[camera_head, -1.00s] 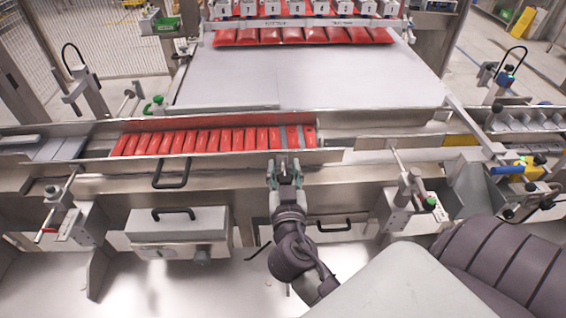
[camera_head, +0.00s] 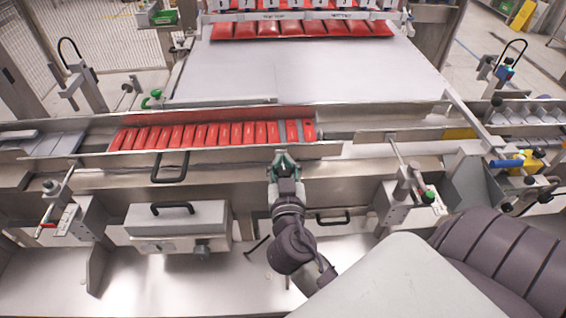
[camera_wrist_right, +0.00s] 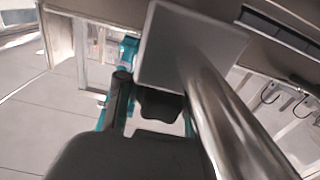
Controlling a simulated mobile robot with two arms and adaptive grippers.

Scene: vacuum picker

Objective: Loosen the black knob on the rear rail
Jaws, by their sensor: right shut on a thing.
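My right gripper (camera_head: 285,161) is at the front side of the conveyor rail (camera_head: 225,155), just below the row of red packs. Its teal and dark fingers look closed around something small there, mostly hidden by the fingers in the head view. In the right wrist view a dark blocky piece, seemingly the black knob (camera_wrist_right: 161,104), shows beside a dark finger, under a grey square plate (camera_wrist_right: 190,45) and next to a thick steel rod (camera_wrist_right: 232,120). My left gripper is in neither view.
Red packs (camera_head: 210,135) lie in a row in the channel. A black handle (camera_head: 170,166) stands left of my gripper, and a clamp post (camera_head: 403,185) stands to the right. A grey box (camera_head: 178,222) sits front left. The flat plate (camera_head: 310,75) behind is clear.

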